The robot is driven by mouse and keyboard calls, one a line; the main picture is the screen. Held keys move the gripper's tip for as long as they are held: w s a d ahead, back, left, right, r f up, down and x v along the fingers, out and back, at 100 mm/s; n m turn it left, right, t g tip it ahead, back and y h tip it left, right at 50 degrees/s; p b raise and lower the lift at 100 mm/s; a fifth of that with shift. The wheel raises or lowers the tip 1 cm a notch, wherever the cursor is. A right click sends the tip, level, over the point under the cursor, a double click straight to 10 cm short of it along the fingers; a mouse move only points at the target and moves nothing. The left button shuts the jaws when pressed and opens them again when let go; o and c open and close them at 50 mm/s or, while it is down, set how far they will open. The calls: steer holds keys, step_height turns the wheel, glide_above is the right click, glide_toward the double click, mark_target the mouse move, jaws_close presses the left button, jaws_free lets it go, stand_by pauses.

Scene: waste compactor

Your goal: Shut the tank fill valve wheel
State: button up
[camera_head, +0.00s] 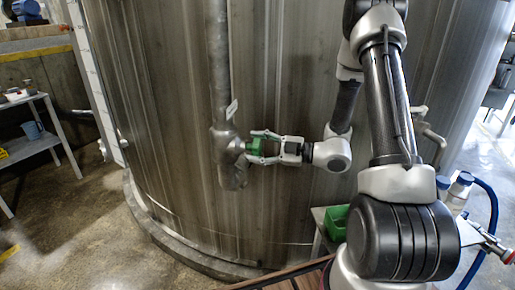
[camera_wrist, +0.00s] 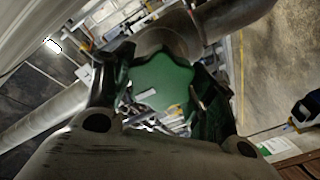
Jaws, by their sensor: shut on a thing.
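The green valve wheel (camera_head: 254,146) sits on the right side of a grey vertical pipe (camera_head: 219,70) in front of the large metal tank (camera_head: 165,120). My gripper (camera_head: 262,147) reaches it from the right, with one finger above and one below the wheel. In the wrist view the wheel (camera_wrist: 160,82) shows face-on with a lobed rim and a small pale label. The fingers of my gripper (camera_wrist: 160,95) lie against its left and right sides, shut on it. The valve body (camera_wrist: 168,38) shows behind the wheel. How far the wheel is turned cannot be told.
A blue hose (camera_head: 489,215) and bottles (camera_head: 460,188) are at the right. Floor at the left front is clear.

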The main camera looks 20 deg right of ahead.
steer(key=o, duration=1)
steer(key=shift+d, duration=0.1)
steer(key=v, duration=1.2)
